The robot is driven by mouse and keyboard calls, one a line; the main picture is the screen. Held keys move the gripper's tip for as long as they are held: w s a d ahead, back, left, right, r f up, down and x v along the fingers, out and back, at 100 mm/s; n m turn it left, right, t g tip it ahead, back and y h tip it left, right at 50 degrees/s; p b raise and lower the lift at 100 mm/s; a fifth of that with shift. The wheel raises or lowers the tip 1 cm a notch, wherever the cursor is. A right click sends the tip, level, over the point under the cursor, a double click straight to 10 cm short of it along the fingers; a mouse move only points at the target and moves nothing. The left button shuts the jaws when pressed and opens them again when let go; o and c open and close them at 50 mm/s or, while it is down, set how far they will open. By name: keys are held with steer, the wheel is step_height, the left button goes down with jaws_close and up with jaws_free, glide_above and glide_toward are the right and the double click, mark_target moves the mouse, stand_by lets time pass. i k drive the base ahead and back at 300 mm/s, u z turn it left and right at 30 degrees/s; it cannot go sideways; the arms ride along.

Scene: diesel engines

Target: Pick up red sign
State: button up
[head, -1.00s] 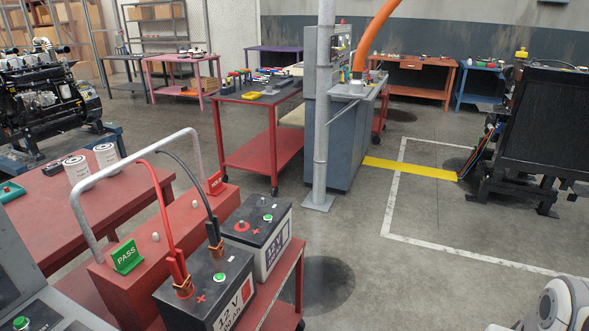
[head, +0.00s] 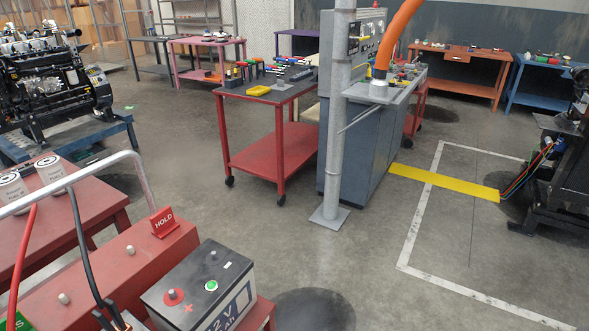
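The red sign (head: 163,222) is a small upright plate with white letters reading HOLD. It stands on the far right end of a red box-like cart top (head: 119,262), behind a 12 V battery (head: 199,284). My gripper does not show in the head view, so its state is not visible.
A curved grey handle (head: 146,180) and red and black cables (head: 82,245) rise left of the sign. A red table with white canisters (head: 50,172) stands at left. A grey post (head: 333,140) and cabinet stand beyond. Floor right of the cart is open.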

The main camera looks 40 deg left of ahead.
mark_target(163, 223)
steer(key=z, duration=0.05)
steer(key=i, duration=1.65)
steer(key=u, duration=3.2)
steer(key=i, duration=1)
steer(key=z, duration=0.05)
